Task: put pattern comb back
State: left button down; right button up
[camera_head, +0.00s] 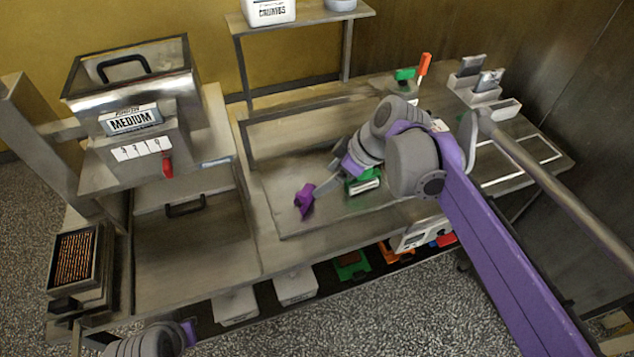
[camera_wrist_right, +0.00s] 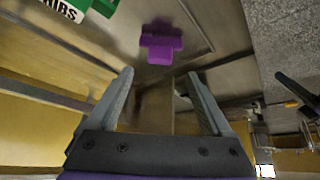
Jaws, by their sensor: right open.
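A small purple T-shaped piece (camera_head: 304,201) is on the metal worktop; it also shows in the right wrist view (camera_wrist_right: 160,45). I cannot tell for sure whether it is the pattern comb. A green piece with a white label (camera_head: 362,182) lies to its right, and the wrist view shows part of its label, ending in "IBS" (camera_wrist_right: 62,10). My right gripper (camera_head: 318,192) is open, with its fingers pointing towards the purple piece. In the wrist view the gap between its fingertips (camera_wrist_right: 159,75) is empty, and the purple piece is just beyond. My left gripper's fingers do not show.
A metal machine marked MEDIUM (camera_head: 130,120) stands at left. Green and orange pieces (camera_head: 422,66) are at the back. A grey stepped holder (camera_head: 478,82) stands at back right. White bins (camera_head: 296,286) and coloured pieces (camera_head: 352,265) are under the front edge.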

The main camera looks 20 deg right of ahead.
jog(key=s+f+m+h+p, duration=0.1)
jog(key=s+f+m, duration=0.3)
jog(key=s, duration=0.4)
jog(key=s+f+m+t+h+p, duration=0.1)
jog(key=s+f+m+h, duration=0.2)
jog(key=s+f+m, duration=0.2)
jog(key=s+f, duration=0.1)
jog(key=s, duration=0.2)
jog(key=shift+s+d+h, duration=0.2)
jog(key=shift+s+h, duration=0.1)
dwell(0.4)
